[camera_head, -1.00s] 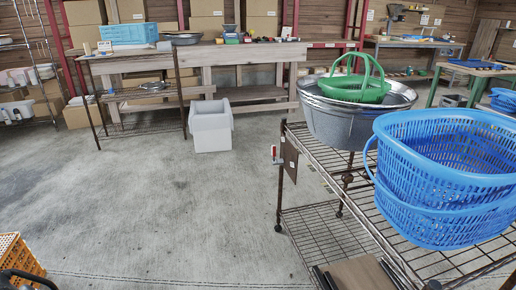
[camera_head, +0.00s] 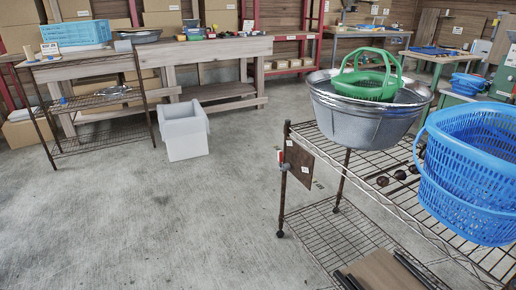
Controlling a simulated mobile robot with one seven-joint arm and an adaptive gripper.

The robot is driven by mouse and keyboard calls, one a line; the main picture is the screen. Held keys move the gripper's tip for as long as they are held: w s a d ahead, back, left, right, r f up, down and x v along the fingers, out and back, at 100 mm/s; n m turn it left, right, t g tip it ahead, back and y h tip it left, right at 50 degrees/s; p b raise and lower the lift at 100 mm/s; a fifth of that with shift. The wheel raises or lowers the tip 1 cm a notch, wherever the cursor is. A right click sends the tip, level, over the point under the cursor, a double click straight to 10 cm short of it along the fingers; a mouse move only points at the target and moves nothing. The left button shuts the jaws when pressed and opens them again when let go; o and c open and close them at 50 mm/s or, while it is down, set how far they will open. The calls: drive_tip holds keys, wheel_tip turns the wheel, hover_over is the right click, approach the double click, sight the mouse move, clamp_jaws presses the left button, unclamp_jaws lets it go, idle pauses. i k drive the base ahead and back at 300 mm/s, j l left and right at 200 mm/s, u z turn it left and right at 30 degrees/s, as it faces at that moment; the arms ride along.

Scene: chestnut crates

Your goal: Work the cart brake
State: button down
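The cart is a brown wire-shelf cart (camera_head: 286,135) at the right, with an upper and a lower wire shelf. A small part with a red spot (camera_head: 280,157) sits on its near-left post, beside a brown plate (camera_head: 299,162); I cannot tell if this is the brake or how it is set. A caster (camera_head: 280,234) shows at the foot of that post. My gripper is not in view.
On the cart stand a grey metal tub (camera_head: 355,122) holding a green basket (camera_head: 368,88), and stacked blue baskets (camera_head: 465,190). A white bin (camera_head: 185,138) stands before a wooden bench (camera_head: 215,50). A wire rack (camera_head: 100,100) is at left. Bare floor (camera_head: 180,225) lies left of the cart.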

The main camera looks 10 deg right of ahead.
sight(281, 169)
drive_tip(key=i, duration=0.7)
drive_tip(key=i+j+z, duration=0.1)
drive_tip(key=i, duration=0.6)
